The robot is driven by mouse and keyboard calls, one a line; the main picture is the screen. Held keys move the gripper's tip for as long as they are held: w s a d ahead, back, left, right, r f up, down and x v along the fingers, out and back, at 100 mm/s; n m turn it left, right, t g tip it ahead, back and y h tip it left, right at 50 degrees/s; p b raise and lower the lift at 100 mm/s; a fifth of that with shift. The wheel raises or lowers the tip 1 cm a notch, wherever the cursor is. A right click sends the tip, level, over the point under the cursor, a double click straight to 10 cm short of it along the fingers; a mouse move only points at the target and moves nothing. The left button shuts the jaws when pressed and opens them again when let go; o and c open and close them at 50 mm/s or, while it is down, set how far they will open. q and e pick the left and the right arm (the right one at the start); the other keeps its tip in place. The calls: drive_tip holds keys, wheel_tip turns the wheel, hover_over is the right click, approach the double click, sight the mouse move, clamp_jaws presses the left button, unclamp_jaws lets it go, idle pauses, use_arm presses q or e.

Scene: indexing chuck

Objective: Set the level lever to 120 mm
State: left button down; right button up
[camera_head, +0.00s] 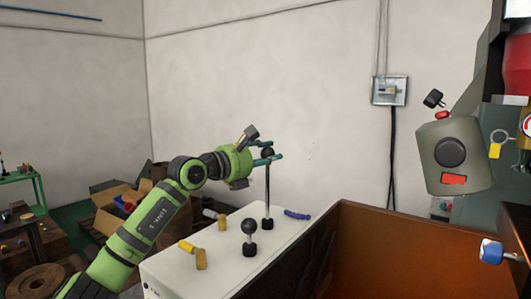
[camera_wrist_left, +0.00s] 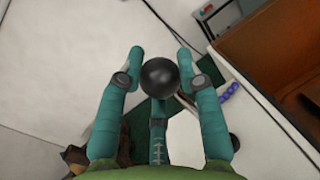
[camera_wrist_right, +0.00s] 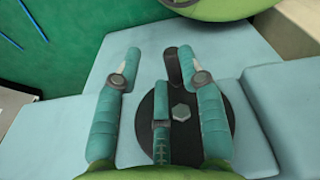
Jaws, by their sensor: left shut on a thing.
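A tall lever with a thin dark rod (camera_head: 267,190) stands upright on the white cabinet top (camera_head: 200,270). Its black ball knob (camera_wrist_left: 159,77) is between the fingers of my left gripper (camera_head: 267,152), which is shut on it. A shorter lever with a black ball knob (camera_head: 249,227) stands nearer on the same top, apart from the gripper. I cannot make out any millimetre scale or reading. My right gripper (camera_wrist_right: 158,58) shows only in the right wrist view, open and empty, over pale blue surfaces with a dark round plate.
Yellow-brown handles (camera_head: 187,247) stick up at the left of the cabinet top. A blue-purple grip (camera_head: 297,215) lies at its far edge. A brown open-topped bin (camera_head: 400,240) adjoins on the right. A grey machine head (camera_head: 453,155) with a red button hangs at the right.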

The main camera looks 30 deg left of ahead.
use_arm(q)
drive_tip(key=c, duration=0.9)
unclamp_jaws()
drive_tip(key=shift+o, duration=0.3)
drive_tip(key=shift+w+d, duration=0.15)
drive_tip(key=shift+w, duration=0.15)
drive_tip(key=v, duration=1.2)
drive_tip(key=shift+f, duration=0.1)
